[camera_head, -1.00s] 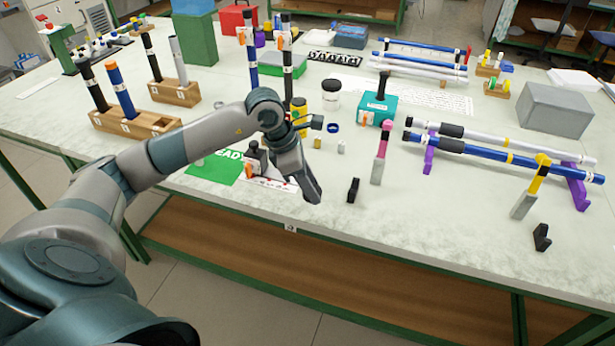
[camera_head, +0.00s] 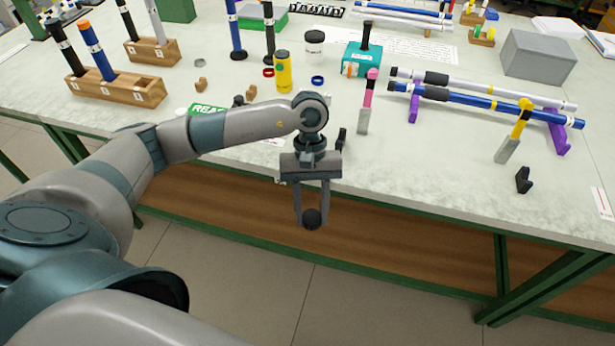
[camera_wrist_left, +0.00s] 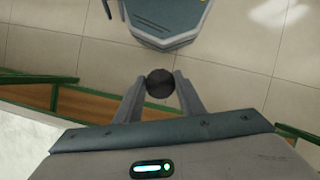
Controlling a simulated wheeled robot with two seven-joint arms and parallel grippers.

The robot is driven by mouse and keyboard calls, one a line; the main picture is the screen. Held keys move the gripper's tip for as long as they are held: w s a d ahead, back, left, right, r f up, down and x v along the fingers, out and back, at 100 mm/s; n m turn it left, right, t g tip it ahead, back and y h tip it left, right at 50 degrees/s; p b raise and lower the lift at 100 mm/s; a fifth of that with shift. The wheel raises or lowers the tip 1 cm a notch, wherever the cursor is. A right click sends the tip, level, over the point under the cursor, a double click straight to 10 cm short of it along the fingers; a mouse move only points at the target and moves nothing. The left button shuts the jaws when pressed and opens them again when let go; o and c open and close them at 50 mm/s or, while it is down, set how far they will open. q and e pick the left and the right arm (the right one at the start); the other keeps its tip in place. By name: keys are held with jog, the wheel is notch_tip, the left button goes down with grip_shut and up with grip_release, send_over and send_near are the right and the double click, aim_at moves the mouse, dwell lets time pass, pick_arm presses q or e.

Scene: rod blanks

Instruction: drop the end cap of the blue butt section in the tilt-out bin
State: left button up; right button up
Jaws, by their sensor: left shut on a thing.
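My left gripper (camera_head: 311,212) points down in front of the table's front edge, out over the floor. It is shut on a small black round end cap (camera_head: 312,220), held between the fingertips. The end cap also shows in the left wrist view (camera_wrist_left: 160,83), between both fingers. A blue rod section (camera_head: 96,51) stands in a wooden block (camera_head: 138,91) at the left; another blue rod (camera_head: 485,103) lies on purple supports at the right. I cannot tell which is the butt section. I cannot make out a tilt-out bin. My right gripper is not in view.
The table (camera_head: 420,180) holds a yellow bottle (camera_head: 283,72), a teal block (camera_head: 362,60), a pink-handled tool (camera_head: 368,100), a yellow-handled tool (camera_head: 516,130) and a grey box (camera_head: 540,56). Below its front edge is a brown shelf (camera_head: 400,240). Open floor (camera_head: 270,290) lies in front.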

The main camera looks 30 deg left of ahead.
pick_arm(q)
jog(key=m, duration=0.1)
jog(key=s+d+m+y, duration=0.1)
jog(key=s+m, duration=0.1)
jog(key=m, duration=0.1)
jog(key=shift+s+d+f+g+y, duration=0.2)
jog(key=shift+f+g+y, duration=0.1)
jog(key=shift+f, duration=0.1)
jog(key=shift+s+d+f+m+y, duration=0.15)
jog(key=shift+s+m+y, duration=0.15)
jog(key=shift+m, duration=0.4)
jog(key=shift+s+f+m+y, duration=0.1)
jog(key=shift+s+m+y, duration=0.2)
jog(key=shift+m, duration=0.4)
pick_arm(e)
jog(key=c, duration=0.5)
pick_arm(q)
jog(key=shift+s, duration=0.1)
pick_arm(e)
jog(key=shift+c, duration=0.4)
